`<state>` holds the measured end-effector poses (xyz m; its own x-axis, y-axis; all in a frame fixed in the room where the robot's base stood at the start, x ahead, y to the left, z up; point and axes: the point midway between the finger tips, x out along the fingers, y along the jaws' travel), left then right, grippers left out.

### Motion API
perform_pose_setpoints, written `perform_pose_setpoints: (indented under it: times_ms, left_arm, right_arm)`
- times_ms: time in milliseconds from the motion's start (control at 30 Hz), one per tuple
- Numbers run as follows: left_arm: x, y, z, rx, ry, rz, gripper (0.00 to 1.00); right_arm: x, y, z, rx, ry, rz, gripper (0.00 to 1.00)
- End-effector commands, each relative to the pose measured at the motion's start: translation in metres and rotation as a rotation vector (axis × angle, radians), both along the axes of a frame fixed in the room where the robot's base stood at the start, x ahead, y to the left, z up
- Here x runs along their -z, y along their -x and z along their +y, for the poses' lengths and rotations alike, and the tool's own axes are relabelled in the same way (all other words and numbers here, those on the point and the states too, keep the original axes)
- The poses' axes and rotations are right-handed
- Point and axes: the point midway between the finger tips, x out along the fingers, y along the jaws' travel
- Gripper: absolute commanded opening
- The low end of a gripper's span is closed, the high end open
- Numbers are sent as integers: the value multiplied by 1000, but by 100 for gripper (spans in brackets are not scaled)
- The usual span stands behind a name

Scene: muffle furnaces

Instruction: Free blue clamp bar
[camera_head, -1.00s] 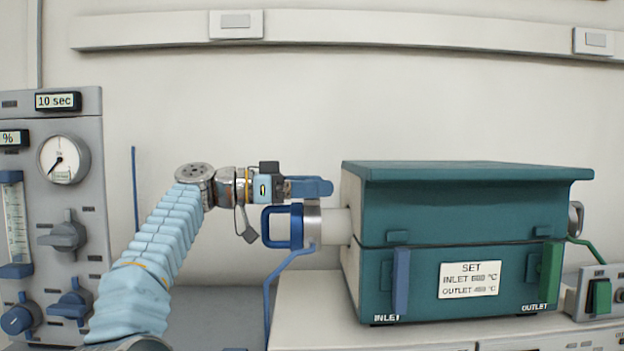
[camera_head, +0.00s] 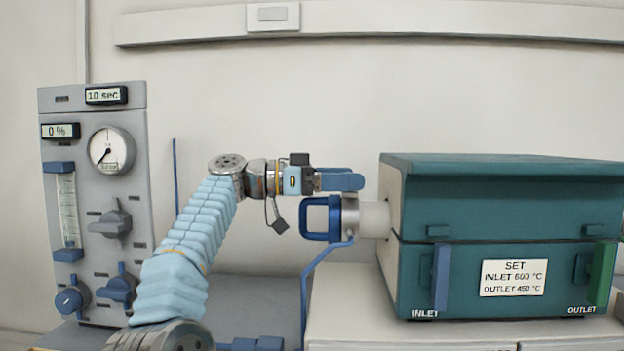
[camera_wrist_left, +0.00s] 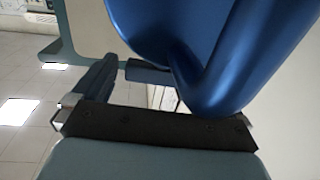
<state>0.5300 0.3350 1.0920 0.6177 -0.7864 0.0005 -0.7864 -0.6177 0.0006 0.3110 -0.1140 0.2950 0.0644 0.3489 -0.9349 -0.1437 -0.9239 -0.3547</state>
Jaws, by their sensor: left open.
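A blue loop-shaped bar (camera_head: 315,218) stands out to the left of the metal collar (camera_head: 349,216) on the furnace's pale side tube (camera_head: 373,218). A second blue bar (camera_head: 441,276) is upright on the furnace front above the INLET label; I cannot tell which is the clamp bar. My left gripper (camera_head: 340,180) is open and points right, just above the loop and collar in the head view. In the left wrist view a large glossy blue curved part (camera_wrist_left: 220,55) looms close beyond the fingers. I see nothing between the jaws. My right gripper is not in view.
The teal furnace (camera_head: 490,195) stands on a pale bench, with a green bar (camera_head: 602,273) on its front right. A blue line (camera_head: 305,285) drops from the collar. A gas panel (camera_head: 95,210) reading 0 % and 10 sec stands at left.

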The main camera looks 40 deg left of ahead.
Motion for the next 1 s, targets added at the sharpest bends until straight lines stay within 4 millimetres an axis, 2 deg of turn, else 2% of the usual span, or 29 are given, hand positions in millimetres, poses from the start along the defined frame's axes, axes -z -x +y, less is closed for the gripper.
perform_pose_setpoints:
  times_ms: [300,500,667,900,933,1000]
  left_arm:
    - [0,46,62,-9,-1,2,100]
    - [-1,68,89,-5,0,1,100]
    - [0,76,97,-3,-1,1,100]
    - [0,77,98,-2,-1,1,100]
    - [0,77,98,-2,-1,1,98]
    - [0,77,98,-8,1,4,88]
  right_arm:
    - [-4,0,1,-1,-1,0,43]
    - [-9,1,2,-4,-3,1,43]
    - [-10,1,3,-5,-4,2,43]
    - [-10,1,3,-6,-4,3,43]
    - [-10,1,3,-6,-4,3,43]
    - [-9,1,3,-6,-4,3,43]
